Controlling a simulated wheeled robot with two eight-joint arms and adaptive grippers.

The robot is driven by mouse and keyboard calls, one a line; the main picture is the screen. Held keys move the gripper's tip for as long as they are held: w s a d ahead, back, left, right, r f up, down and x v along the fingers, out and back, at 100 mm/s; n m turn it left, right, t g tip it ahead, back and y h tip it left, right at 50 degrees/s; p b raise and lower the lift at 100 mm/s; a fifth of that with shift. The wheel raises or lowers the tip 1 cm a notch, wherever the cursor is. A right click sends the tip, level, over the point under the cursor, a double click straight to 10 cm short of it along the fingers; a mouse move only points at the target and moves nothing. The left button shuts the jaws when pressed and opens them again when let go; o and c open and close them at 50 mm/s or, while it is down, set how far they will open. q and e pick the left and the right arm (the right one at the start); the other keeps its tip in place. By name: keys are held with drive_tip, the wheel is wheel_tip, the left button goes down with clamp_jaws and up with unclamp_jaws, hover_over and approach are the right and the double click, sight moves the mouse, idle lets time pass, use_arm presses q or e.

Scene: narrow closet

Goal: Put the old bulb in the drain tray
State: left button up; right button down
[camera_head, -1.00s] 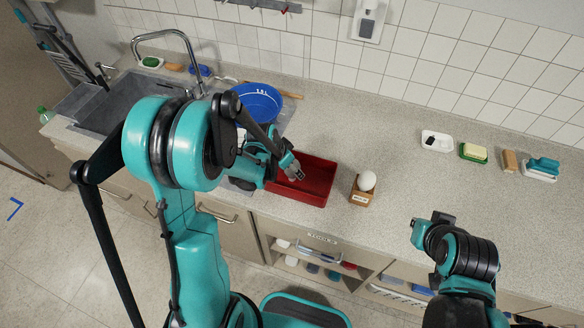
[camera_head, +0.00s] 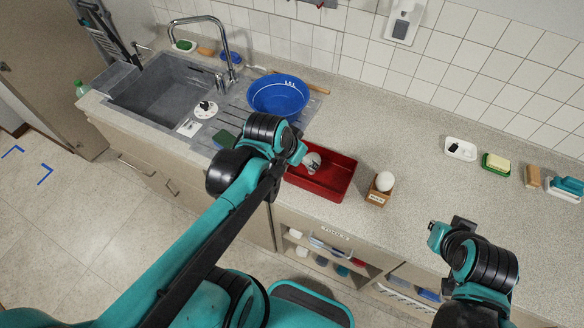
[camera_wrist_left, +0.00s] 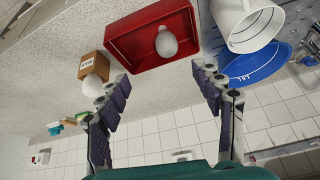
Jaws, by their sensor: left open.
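A white bulb (camera_wrist_left: 166,42) lies inside the red tray (camera_wrist_left: 150,20) in the left wrist view, apart from my fingers. In the head view the bulb (camera_head: 312,162) shows in the red tray (camera_head: 335,191) on the counter. A second round white bulb (camera_head: 385,181) sits in a small labelled wooden holder (camera_head: 377,198) right of the tray. My left gripper (camera_wrist_left: 162,78) is open and empty, its fingers spread beside the tray. In the head view it is by the tray's left end, partly hidden by my wrist. My right gripper (camera_head: 437,232) is over the counter's front edge; its fingers are unclear.
A blue basin (camera_head: 278,97) stands behind the tray beside the sink (camera_head: 165,95). A white cylindrical container (camera_wrist_left: 235,22) stands near the tray in the wrist view. A white dish (camera_head: 461,148), a green soap dish (camera_head: 496,163) and brushes line the right. The counter between is clear.

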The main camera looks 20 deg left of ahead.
use_arm(q)
drive_tip(key=s+r+n+t, duration=0.1)
drive_tip(key=s+r+n, duration=0.1)
drive_tip(key=s, duration=0.4)
drive_tip(key=shift+d+y, duration=0.25)
drive_tip(key=shift+y, duration=0.15)
wheel_tip(320, 180, down, 14)
drive_tip(key=b, duration=1.3)
drive_tip(key=shift+r, duration=0.2)
